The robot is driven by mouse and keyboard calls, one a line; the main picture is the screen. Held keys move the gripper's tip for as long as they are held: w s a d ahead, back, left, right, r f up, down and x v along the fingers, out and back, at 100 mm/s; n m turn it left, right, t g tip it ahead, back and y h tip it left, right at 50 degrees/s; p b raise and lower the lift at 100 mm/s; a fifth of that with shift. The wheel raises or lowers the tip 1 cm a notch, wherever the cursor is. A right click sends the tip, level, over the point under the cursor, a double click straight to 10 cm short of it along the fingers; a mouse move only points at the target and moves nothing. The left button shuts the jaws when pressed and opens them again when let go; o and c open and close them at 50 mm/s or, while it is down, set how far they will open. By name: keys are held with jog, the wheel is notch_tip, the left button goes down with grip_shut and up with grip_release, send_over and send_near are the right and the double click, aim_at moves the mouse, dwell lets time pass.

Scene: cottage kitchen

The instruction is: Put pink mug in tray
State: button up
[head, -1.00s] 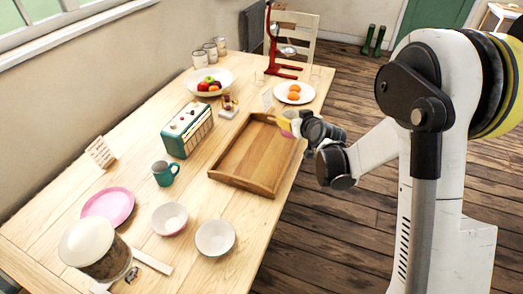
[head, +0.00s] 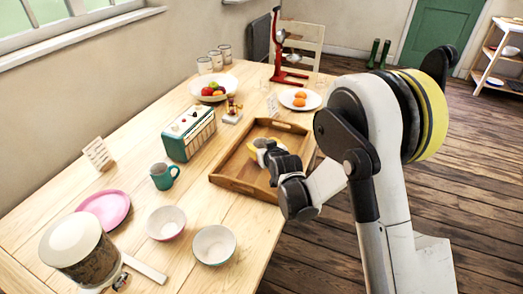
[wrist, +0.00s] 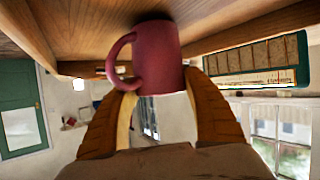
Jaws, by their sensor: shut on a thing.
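The pink mug (wrist: 158,58) is between the two fingers of my gripper (head: 264,150) in the wrist view, its handle to the left. That view is upside down, so the wooden surface of the tray (wrist: 60,28) is at the top, with a dark shadow where the mug's base meets or nears it. I cannot tell whether they touch. In the head view my gripper is over the inside of the wooden tray (head: 248,188), and my gripper hides most or all of the mug.
A green radio (head: 190,136) stands left of the tray, with a teal mug (head: 162,176) nearer. Two bowls (head: 213,245) and a pink plate (head: 105,208) are in front.

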jog(key=shift+f, duration=0.15)
jog(key=shift+f, duration=0.1)
jog(key=o, duration=1.4)
jog(key=shift+c, duration=0.2)
